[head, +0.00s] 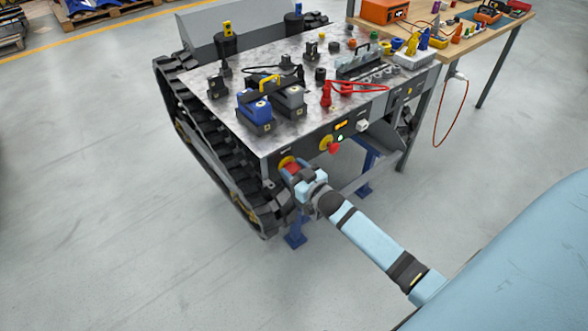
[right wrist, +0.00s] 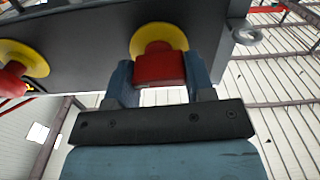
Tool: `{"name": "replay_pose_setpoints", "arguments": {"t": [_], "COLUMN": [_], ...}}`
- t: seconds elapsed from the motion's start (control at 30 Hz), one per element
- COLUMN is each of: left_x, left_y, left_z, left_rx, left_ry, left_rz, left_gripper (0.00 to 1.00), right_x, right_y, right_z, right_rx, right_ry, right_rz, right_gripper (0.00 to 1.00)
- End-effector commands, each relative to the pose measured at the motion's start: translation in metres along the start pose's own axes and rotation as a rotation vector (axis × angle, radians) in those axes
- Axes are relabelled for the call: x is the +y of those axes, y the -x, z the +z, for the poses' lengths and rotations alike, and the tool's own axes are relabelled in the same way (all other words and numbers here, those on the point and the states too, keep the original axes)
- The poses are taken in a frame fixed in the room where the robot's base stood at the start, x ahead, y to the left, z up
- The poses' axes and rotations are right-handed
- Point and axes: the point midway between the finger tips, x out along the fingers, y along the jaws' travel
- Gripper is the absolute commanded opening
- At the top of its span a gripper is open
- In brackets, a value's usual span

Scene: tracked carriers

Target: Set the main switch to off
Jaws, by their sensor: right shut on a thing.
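The main switch, a red block handle on a round yellow plate, sits at the left end of the carrier's dark front panel. In the head view its red handle (head: 291,168) is partly covered by my right gripper (head: 292,175). In the right wrist view the main switch (right wrist: 158,67) lies between the two blue-grey fingers of my right gripper (right wrist: 160,76), which is shut on it. The yellow plate shows behind the handle. I cannot tell from the frames which position the handle is in. My left gripper is not in view.
A second red control on a yellow plate (head: 327,143) is farther right on the panel; it also shows in the right wrist view (right wrist: 14,78). A small lit display (head: 341,126) is near it. The carrier's top plate (head: 210,87) holds batteries and cables. A wooden bench (head: 462,43) stands behind right.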

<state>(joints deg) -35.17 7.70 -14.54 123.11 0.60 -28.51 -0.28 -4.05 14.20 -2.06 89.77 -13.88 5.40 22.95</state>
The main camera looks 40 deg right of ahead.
Motion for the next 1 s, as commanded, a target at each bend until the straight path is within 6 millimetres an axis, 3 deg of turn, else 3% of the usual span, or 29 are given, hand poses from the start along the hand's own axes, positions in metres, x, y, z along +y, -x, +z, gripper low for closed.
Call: {"name": "replay_pose_setpoints", "arguments": {"t": [1.0], "left_x": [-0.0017], "left_y": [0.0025], "left_z": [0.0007], "left_rx": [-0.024], "left_ry": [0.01], "left_rz": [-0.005], "left_gripper": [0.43], "right_x": [-0.0046], "right_y": [0.0001], "right_z": [0.0029], "right_rx": [0.0], "right_ry": [0.917], "right_rz": [0.0], "right_gripper": [0.25]}}
